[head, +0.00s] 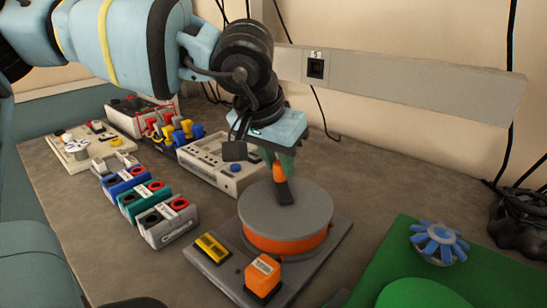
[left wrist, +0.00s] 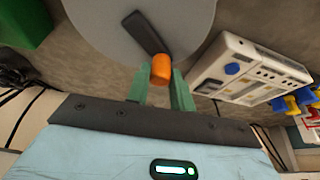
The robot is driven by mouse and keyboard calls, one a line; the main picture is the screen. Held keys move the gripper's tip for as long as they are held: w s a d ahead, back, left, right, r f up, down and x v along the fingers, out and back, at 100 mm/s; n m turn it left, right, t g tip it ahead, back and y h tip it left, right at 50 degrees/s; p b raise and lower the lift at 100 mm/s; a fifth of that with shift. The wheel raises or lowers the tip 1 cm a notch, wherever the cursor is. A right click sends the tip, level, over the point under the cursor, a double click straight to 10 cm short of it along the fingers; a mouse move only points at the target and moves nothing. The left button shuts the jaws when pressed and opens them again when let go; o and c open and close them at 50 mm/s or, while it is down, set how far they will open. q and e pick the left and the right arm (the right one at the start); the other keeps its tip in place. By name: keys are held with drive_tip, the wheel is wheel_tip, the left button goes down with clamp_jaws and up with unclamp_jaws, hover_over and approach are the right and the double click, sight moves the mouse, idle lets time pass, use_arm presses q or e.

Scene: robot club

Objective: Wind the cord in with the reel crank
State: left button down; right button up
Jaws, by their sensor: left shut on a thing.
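The cord reel is a round grey disc (head: 285,207) over an orange drum (head: 287,241), on a grey base plate (head: 312,272). A dark crank arm (head: 285,193) lies on the disc and ends in an orange knob (head: 279,172). My left gripper (head: 281,166) reaches down from above with its green fingers shut on the orange crank knob. In the left wrist view the fingers pinch the knob (left wrist: 161,69) at the edge of the disc (left wrist: 120,25). I cannot make out a loose cord. My right gripper is not in view.
A yellow part (head: 212,247) and an orange block (head: 263,276) sit on the base plate front. A white instrument box (head: 222,163) stands behind left, with several coloured modules (head: 168,222) farther left. A green mat (head: 390,262) with a blue wheel (head: 439,242) lies right.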

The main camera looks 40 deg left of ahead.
use_arm(q)
drive_tip(key=shift+w+d+m, duration=0.1)
drive_tip(key=shift+m, duration=0.2)
drive_tip(key=c, duration=1.2)
unclamp_jaws()
drive_tip(key=p+v, duration=0.1)
drive_tip(key=v, duration=0.6)
drive_tip(key=shift+r, duration=0.4)
drive_tip(key=shift+f, duration=0.1)
